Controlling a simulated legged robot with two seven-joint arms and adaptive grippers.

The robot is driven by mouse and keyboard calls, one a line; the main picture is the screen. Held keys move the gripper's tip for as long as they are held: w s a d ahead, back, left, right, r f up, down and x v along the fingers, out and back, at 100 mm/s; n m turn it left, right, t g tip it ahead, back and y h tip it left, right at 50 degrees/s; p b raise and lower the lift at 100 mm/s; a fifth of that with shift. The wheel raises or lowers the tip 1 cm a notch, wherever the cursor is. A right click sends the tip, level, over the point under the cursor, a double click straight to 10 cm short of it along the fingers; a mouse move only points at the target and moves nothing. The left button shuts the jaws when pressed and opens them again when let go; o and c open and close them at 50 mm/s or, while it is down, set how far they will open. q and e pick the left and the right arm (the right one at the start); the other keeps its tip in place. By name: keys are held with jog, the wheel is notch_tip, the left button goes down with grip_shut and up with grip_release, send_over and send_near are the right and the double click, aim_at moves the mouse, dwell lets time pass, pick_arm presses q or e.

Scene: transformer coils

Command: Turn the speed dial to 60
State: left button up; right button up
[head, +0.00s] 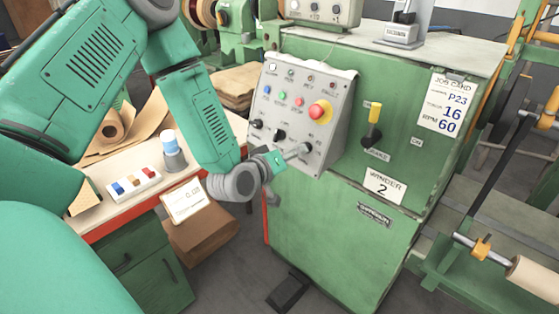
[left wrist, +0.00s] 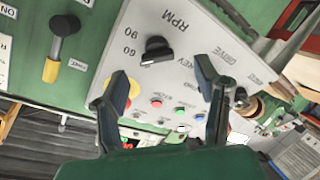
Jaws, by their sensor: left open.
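The speed dial (left wrist: 156,48) is a black knob on the grey control panel (left wrist: 190,25). The left wrist view shows it upside down, with RPM, 60 and 90 printed around it. I cannot read clearly which number it points at. My left gripper (left wrist: 160,72) is open, its two dark fingers spread on either side below the dial in that view, with nothing between them held. My right gripper is not in view.
A red emergency stop (head: 320,110), small buttons and black switches share the panel. A yellow-tipped lever (head: 374,125) is to its right. A bench (head: 130,200) with small items is at left.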

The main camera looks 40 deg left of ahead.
pick_arm(q)
jog(key=v, duration=0.6)
jog(key=shift+s, duration=0.1)
dwell(0.3)
